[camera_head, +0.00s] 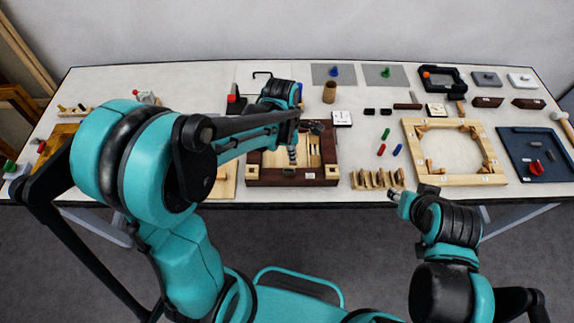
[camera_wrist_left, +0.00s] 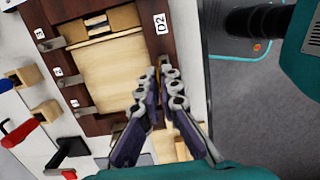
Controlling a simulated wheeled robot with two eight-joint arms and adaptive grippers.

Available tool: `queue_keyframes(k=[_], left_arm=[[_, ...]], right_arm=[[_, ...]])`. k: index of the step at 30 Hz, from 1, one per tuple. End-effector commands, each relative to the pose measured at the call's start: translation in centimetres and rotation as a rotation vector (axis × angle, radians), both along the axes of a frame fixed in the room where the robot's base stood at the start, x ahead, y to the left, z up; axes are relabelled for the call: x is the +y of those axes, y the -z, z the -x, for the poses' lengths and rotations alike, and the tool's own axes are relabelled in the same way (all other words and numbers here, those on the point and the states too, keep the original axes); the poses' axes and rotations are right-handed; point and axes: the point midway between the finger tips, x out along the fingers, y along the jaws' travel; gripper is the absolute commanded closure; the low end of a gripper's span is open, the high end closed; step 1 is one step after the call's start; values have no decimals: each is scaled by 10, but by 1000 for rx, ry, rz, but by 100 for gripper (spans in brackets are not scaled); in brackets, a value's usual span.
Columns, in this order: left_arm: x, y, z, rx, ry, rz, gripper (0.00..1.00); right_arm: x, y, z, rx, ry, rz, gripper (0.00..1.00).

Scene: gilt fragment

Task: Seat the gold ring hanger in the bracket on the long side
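I cannot make out the gold ring hanger in either view. A dark brown wooden frame (camera_head: 262,181) with a pale inside lies near the table's front edge. The wrist view shows the frame (camera_wrist_left: 185,60) close up, with a D2 label on one rail and several grey metal clips (camera_wrist_left: 75,81) on the opposite rail. I cannot tell which part is the bracket. My left gripper (camera_head: 292,157) points down over the frame. Its fingertips (camera_wrist_left: 158,70) nearly meet, and nothing clear shows between them. My right gripper (camera_head: 396,196) is at the front edge; its fingers are too small to read.
A pale wooden frame (camera_head: 413,148) and a dark blue tray (camera_head: 513,160) lie to the right. A slotted wooden rack (camera_head: 377,179) stands near the front edge. Small coloured pegs (camera_head: 381,149) lie between. The back holds grey mats (camera_head: 385,77).

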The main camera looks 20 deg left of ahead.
Motion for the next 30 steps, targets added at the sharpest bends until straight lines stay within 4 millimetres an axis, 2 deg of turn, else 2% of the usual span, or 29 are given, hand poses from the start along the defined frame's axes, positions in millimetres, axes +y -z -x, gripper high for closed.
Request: queue_keyframes(k=[3, 8, 15, 26, 29, 30], left_arm=[[10, 8, 7, 0, -1, 0, 100], [12, 17, 8, 0, 1, 0, 100], [12, 50, 8, 0, 1, 0, 100], [12, 53, 8, 0, 1, 0, 100], [12, 52, 8, 0, 1, 0, 76], [12, 52, 8, 0, 1, 0, 74]], right_arm=[[0, 3, 0, 0, 0, 0, 60], [0, 6, 0, 0, 0, 0, 60], [0, 16, 0, 0, 0, 0, 60], [0, 19, 0, 0, 0, 0, 60], [0, 18, 0, 0, 0, 0, 60], [0, 18, 0, 0, 0, 0, 60]])
